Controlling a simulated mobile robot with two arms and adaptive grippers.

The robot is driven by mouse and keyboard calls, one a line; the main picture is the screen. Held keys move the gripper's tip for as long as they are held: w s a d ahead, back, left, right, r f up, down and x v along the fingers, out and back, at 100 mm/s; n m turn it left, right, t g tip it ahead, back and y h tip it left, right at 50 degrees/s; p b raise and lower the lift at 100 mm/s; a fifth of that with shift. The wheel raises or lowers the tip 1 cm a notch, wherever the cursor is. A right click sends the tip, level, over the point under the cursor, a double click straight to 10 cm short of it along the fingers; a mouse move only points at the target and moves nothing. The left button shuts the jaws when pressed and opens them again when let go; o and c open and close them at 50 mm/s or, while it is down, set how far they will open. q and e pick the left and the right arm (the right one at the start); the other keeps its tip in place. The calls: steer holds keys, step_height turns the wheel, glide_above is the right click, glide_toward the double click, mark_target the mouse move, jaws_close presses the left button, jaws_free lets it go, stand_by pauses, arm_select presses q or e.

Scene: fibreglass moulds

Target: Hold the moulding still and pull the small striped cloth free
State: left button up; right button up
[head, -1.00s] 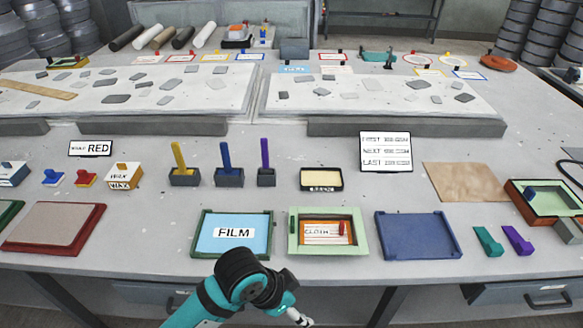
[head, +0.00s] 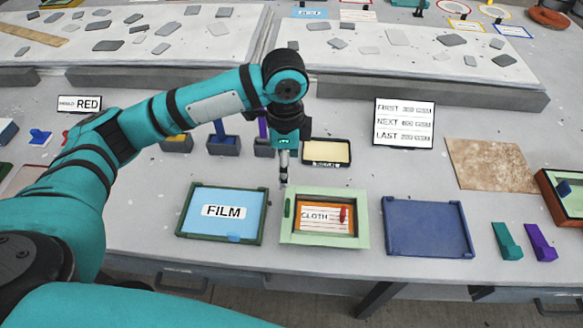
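A small red piece (head: 343,215) stands at the cloth's right side. My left gripper (head: 283,183) points down just behind the moulding's back left corner, apart from it in the picture. Its fingers look narrow and close together; whether they are open or shut is unclear. My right gripper is out of view.
A FILM tray (head: 264,215) lies left of the moulding and a blue tray (head: 430,228) right of it. Behind are a small cream-filled tray (head: 326,151) and a FIRST/NEXT/LAST sign (head: 404,122). Teal (head: 507,240) and purple (head: 540,241) pieces lie further right.

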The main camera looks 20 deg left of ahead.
mark_target(286, 207)
arm_select(q)
steer(key=f, duration=0.5)
steer(key=s+f+p, duration=0.1)
steer(key=f, duration=0.1)
steer(key=shift+f, duration=0.25)
step_height(286, 207, down, 5)
steer(key=shift+r, duration=0.15)
step_height(286, 207, down, 4)
steer(key=shift+p, duration=0.45)
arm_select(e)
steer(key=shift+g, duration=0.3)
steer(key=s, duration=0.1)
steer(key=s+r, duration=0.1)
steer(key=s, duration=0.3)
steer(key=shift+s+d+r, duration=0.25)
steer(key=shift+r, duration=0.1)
arm_select(q)
steer(key=c, duration=0.7)
steer(key=shift+f, duration=0.2)
steer(key=c, duration=0.6)
jaws_close()
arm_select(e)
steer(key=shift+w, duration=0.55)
